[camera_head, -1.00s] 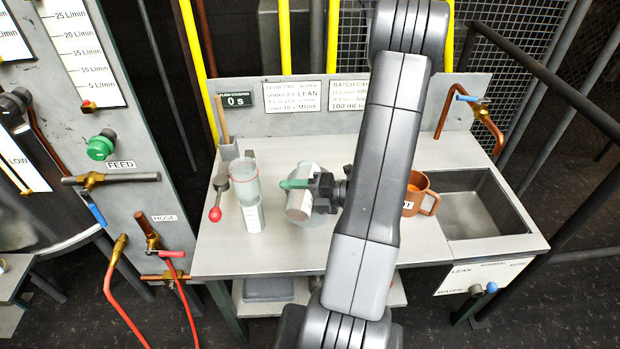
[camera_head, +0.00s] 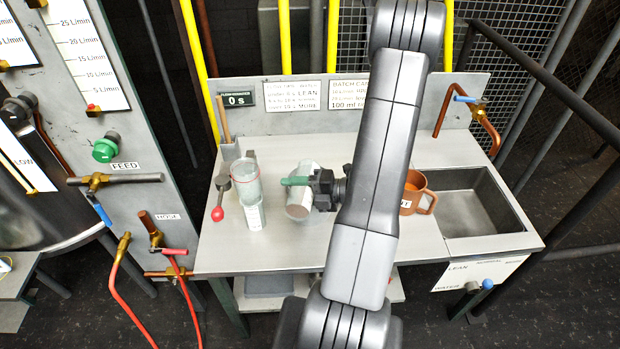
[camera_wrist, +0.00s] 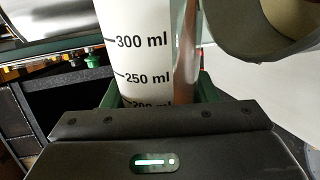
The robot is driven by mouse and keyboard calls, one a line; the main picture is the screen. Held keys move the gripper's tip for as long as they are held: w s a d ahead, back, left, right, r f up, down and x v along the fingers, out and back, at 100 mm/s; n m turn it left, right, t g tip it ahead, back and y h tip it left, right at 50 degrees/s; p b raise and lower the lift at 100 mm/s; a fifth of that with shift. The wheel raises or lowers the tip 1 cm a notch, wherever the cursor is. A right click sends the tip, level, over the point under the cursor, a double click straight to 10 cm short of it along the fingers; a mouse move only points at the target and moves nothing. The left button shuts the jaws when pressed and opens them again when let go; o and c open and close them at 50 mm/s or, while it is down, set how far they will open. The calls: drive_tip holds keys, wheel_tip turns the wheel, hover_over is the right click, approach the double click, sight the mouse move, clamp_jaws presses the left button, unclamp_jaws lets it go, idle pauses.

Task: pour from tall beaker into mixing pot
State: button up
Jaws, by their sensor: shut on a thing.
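My gripper (camera_head: 298,182) is shut on a tall beaker (camera_head: 301,206) and holds it over the middle of the bench. The beaker leans, with its brownish bottom end turned towards the head camera. Its white scale (camera_wrist: 143,60), with 300 ml and 250 ml marks, shows between the green jaws in the wrist view. An open round vessel (camera_wrist: 262,45) with a grey rim and beige inside is at the upper right there. I cannot tell whether it is the mixing pot. A copper mug (camera_head: 416,193) with orange contents stands right of my arm, its label partly hidden.
A clear cylinder (camera_head: 246,190) with a red ring stands on the bench (camera_head: 225,255) at left, beside a red-knobbed lever (camera_head: 218,213). A sink (camera_head: 475,205) is at right. A valve panel (camera_head: 130,220) with red hoses stands left. The front bench strip is clear.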

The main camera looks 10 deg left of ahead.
drive_tip(key=shift+w+r+m+p, duration=0.2)
drive_tip(key=shift+r+m+p, duration=0.3)
drive_tip(key=shift+p, duration=1)
